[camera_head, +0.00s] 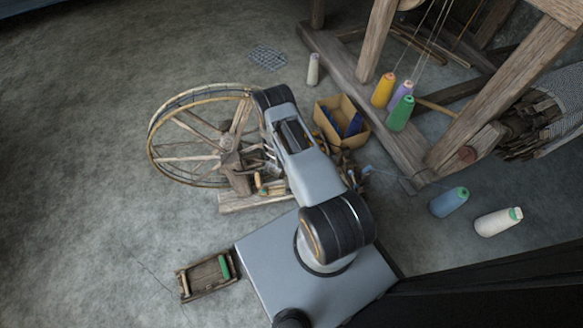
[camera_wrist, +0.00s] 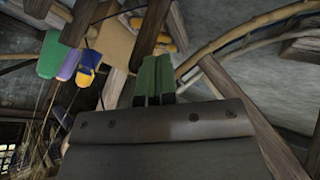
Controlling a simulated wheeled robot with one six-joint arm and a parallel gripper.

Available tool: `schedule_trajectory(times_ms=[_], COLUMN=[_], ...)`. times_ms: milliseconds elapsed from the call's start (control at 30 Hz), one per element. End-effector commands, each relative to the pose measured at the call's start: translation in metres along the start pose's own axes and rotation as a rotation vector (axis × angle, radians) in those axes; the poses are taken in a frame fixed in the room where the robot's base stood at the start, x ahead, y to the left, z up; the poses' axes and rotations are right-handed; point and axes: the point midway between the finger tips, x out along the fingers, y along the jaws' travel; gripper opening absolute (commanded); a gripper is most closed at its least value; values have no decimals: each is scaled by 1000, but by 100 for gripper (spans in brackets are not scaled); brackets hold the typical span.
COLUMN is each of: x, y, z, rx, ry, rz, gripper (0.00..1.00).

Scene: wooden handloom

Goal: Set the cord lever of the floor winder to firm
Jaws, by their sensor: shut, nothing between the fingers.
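The floor winder (camera_head: 232,160) stands left of centre in the head view, a large spoked wheel on a wooden frame. Small parts with orange and green colour (camera_head: 259,184) show at its base; I cannot tell whether one is the cord lever. In the wrist view, a wheel rim (camera_wrist: 255,38) and wooden bars of the winder (camera_wrist: 243,108) cross the right side. My gripper (camera_wrist: 155,70) shows there as two green fingers, close together and empty, in front of wooden parts. Yellow-orange pieces (camera_wrist: 166,45) lie just beyond the fingertips. My arm hides the gripper in the head view.
A box with blue items (camera_head: 341,121) stands right of the winder. Orange, purple and green cones stand by the loom frame (camera_head: 362,100). A blue cone (camera_head: 449,202) and a white cone (camera_head: 498,221) lie at right. A small wooden frame (camera_head: 205,276) lies front left. Left floor is clear.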

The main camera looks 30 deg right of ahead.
Motion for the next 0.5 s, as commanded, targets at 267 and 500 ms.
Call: schedule_trajectory(times_ms=[267,500], x=[25,28], y=[0,0], z=[0,0], rx=[1,0], ry=[0,0], rz=[1,1], gripper=[0,0])
